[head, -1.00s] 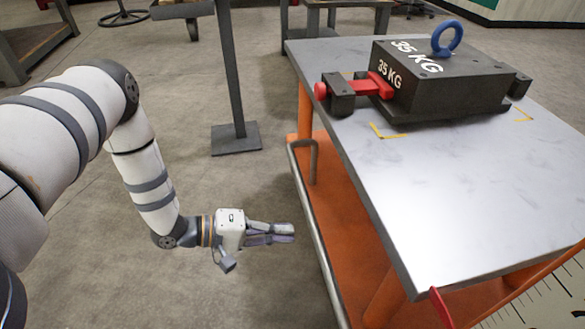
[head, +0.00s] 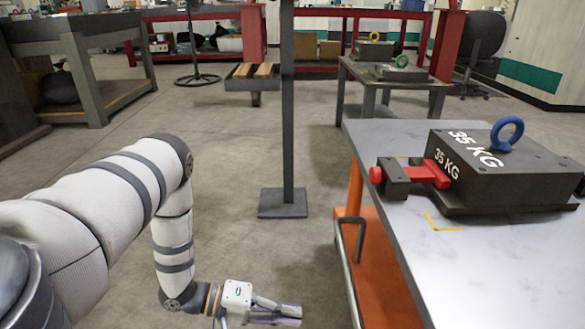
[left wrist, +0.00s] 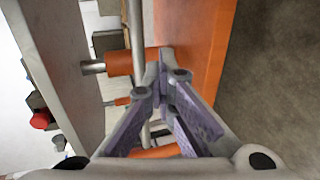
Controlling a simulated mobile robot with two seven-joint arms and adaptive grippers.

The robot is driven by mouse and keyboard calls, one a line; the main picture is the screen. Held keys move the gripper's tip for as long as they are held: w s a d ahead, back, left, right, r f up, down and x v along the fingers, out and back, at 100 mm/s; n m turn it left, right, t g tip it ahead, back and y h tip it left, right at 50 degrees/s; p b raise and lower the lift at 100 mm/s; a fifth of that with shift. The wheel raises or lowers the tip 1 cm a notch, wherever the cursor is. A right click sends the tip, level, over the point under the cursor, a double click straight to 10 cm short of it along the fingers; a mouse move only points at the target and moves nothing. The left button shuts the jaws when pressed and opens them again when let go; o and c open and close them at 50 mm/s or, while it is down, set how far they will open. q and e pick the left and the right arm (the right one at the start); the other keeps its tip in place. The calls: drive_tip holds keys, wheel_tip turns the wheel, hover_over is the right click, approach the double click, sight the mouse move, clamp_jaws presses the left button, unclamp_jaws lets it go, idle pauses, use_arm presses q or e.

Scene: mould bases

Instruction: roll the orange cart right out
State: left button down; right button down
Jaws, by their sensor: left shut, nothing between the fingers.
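The orange cart (head: 375,262) stands at the right of the head view, with a grey metal top (head: 478,262) and a steel side rail (head: 351,270) on its left side. A dark block marked 35 KG (head: 482,165), with a blue ring and a red clamp, sits on the top. My left gripper (head: 300,315) is low, left of the cart and apart from its side in the head view. Its fingers are shut and empty. In the left wrist view the shut fingers (left wrist: 165,75) show in front of the cart's rail (left wrist: 137,30) and orange frame (left wrist: 195,50). My right gripper is not in view.
A dark post on a square foot (head: 284,203) stands ahead, left of the cart. A smaller grey table (head: 385,82) with ringed blocks is behind the cart. A workbench (head: 90,55) is at the back left. Bare floor lies between.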

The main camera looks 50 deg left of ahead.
use_arm(q)
drive_tip(key=shift+s+a, duration=0.1)
drive_tip(key=s+a, duration=0.8)
drive_tip(key=s, duration=0.3)
drive_tip(key=shift+a+b, duration=0.25)
drive_tip(key=shift+b, duration=0.05)
drive_tip(key=c, duration=1.9)
unclamp_jaws()
drive_tip(key=shift+w, duration=0.1)
